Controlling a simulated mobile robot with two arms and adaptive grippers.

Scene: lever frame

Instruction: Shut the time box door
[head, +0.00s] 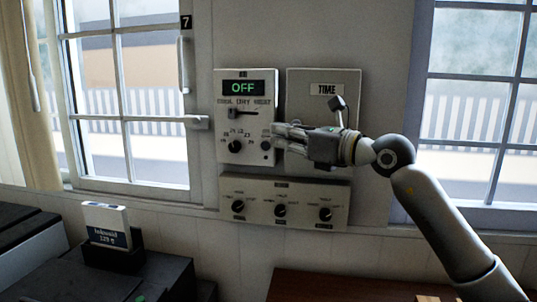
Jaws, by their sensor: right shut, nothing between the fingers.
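The time box (300,89) is a grey box on the wall with a white "TIME" label on its front. Its front faces me and looks about flat to the wall; I cannot tell whether its door is fully shut. My right gripper (280,139) lies across the lower part of the box, pointing left, with its fingers together and empty. Its tips are at the gap between the time box and the "OFF" panel, and I cannot tell whether they touch anything. My left gripper is out of view.
The "OFF" panel (236,121) with a slider and knobs is just left of the time box. A panel with three knobs (264,188) is below. Windows stand on both sides. A labelled box (107,224) sits lower left, and a brown surface (330,285) is below.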

